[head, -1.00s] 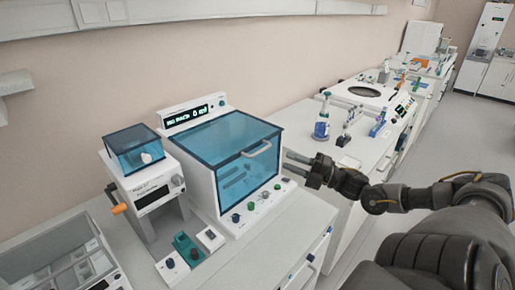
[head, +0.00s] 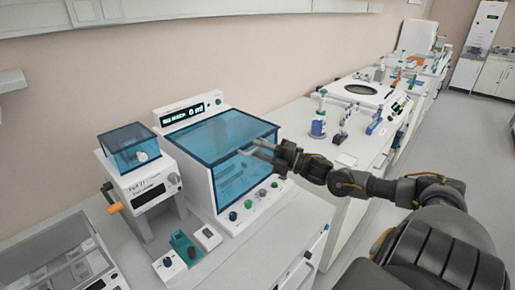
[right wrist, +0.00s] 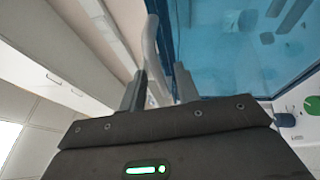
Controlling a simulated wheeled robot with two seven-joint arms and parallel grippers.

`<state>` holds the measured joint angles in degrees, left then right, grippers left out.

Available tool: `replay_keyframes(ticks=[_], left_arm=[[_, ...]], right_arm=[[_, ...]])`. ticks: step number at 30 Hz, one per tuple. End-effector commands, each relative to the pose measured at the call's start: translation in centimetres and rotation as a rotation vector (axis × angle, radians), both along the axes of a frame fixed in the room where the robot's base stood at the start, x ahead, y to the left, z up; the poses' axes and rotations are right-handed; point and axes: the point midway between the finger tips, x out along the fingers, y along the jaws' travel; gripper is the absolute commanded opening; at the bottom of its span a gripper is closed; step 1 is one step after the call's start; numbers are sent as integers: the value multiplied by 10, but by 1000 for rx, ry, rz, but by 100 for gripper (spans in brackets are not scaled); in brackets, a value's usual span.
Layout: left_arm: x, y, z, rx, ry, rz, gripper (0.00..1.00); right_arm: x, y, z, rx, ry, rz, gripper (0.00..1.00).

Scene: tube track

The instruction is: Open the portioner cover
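The portioner (head: 230,210) is a white box with a clear blue cover (head: 222,133), a green-lit display behind it and knobs along its front. The cover is closed. My right gripper (head: 252,148) is at the cover's front, where the handle was visible earlier; its fingers now largely hide the handle in the head view. In the right wrist view the pale handle (right wrist: 151,45) runs between the two fingers (right wrist: 160,68), which are apart with a visible gap on the right side. The blue cover (right wrist: 240,50) fills the right of that view. My left gripper is not in view.
A smaller machine with a blue hopper (head: 134,150) and an orange-handled crank (head: 115,207) stands left of the portioner. A clear-lidded box (head: 50,255) is at bottom left. A second bench (head: 345,165) with bottles lies to the right. The wall is behind.

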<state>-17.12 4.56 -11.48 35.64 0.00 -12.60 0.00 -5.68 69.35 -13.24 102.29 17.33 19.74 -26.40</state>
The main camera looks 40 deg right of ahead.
Motion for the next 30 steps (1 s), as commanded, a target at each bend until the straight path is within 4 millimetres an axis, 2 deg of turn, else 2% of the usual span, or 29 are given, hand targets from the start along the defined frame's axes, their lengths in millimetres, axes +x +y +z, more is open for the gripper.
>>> replay_keyframes(ticks=[6,15,23,30], left_arm=[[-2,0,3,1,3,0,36],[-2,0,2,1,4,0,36],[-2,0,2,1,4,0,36],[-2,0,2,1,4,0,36]], right_arm=[[9,5,2,0,0,1,32],[9,6,2,-1,1,2,32],[9,6,2,-1,1,2,0],[9,6,2,-1,1,2,0]])
